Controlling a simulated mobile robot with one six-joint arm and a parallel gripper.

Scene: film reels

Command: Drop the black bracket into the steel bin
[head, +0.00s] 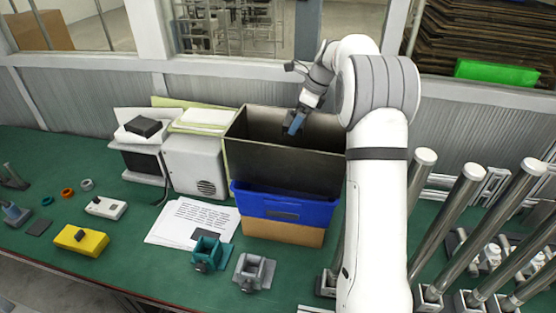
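The steel bin (285,165) is a dark, open-topped box standing on a blue crate at the back of the bench. My gripper (292,132) reaches down into the bin's mouth, near its back wall, with a blue part showing on it. A small dark shape shows at the fingertips against the dark inside of the bin. I cannot tell whether it is the black bracket or part of my gripper, nor whether the fingers are open or shut. The bin's floor is hidden by its front wall. I see no black bracket clearly elsewhere.
The blue crate (275,207) rests on a cardboard box (283,233). A teal bracket (207,252) and a grey bracket (253,271) stand in front. Tall steel posts (455,220) crowd the right. A white box (195,165) stands left of the bin.

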